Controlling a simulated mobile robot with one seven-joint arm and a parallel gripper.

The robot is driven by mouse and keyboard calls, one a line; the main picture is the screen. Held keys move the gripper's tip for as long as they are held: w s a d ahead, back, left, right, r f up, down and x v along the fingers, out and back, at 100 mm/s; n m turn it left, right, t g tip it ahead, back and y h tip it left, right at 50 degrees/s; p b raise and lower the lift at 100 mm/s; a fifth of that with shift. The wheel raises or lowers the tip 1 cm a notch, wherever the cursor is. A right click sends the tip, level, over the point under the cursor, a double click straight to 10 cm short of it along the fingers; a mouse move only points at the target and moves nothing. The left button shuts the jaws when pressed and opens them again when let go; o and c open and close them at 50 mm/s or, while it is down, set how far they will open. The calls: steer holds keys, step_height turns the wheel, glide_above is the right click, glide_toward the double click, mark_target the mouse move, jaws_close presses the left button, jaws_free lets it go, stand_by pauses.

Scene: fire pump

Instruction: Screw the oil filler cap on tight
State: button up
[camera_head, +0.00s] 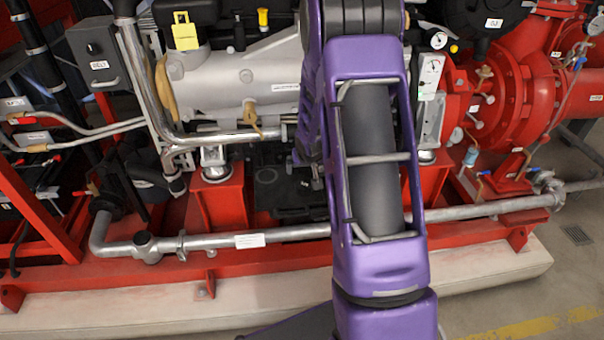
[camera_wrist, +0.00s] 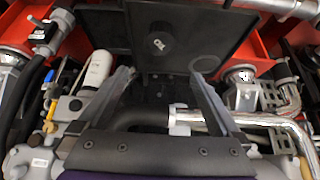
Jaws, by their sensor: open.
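I cannot identify the oil filler cap for certain. A small round dark cap-like piece (camera_wrist: 160,43) shows on a black panel (camera_wrist: 112,32) ahead of my gripper in the wrist view. A yellow-topped part (camera_head: 263,17) stands on top of the engine (camera_head: 235,78) in the head view; its kind is unclear. My gripper (camera_wrist: 160,84) is open, its two grey fingers wide apart, with nothing seen between them. It is apart from the dark round piece. In the head view my purple arm hides the middle of the engine and my gripper.
A curved black hose joins a silver pipe (camera_wrist: 255,119) below the fingers in the wrist view. A white cylinder (camera_wrist: 97,71) stands left of the left finger. A long grey pipe (camera_head: 300,232) crosses the front of the red frame. Red pump housing (camera_head: 505,90) is at right.

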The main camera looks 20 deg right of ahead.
mark_target(304, 184)
steer(key=shift+w+d+f+b, duration=0.15)
steer(key=shift+w+f+b, duration=0.35)
steer(key=shift+f, duration=0.8)
steer(key=shift+w+d+f+b, duration=0.15)
steer(key=shift+w+f+b, duration=0.1)
steer(key=shift+f+b, duration=0.8)
steer(key=shift+w+d+f+b, duration=0.15)
steer(key=shift+w+f+b, duration=0.25)
steer(key=shift+f, duration=1.1)
steer(key=shift+x, duration=1.2)
steer(key=shift+c, duration=0.2)
jaws_close()
steer(key=shift+r, duration=0.1)
